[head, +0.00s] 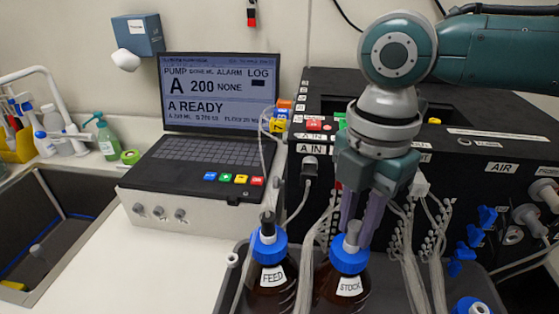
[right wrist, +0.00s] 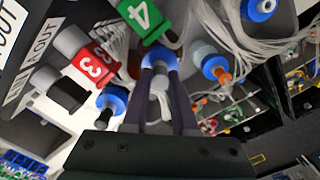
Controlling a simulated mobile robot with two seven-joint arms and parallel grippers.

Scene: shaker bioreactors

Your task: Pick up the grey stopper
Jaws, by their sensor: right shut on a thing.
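The grey stopper (head: 352,236) stands upright in the blue cap of the brown STOCK bottle (head: 346,288). My right gripper (head: 357,228) comes down from above with its purple fingers on either side of the stopper, shut on it. In the right wrist view the fingertips (right wrist: 161,88) close around the grey stopper (right wrist: 158,82), with the blue cap just beyond. The stopper appears to be still at the cap; I cannot tell whether it is seated. My left gripper is not in view.
The FEED bottle (head: 271,277), with a darker stopper, stands close on the left. Loose tubes (head: 412,265) hang on the right, near my gripper. The black machine (head: 320,165) stands behind. A laptop-like console (head: 205,150) and clear white counter (head: 165,265) lie left.

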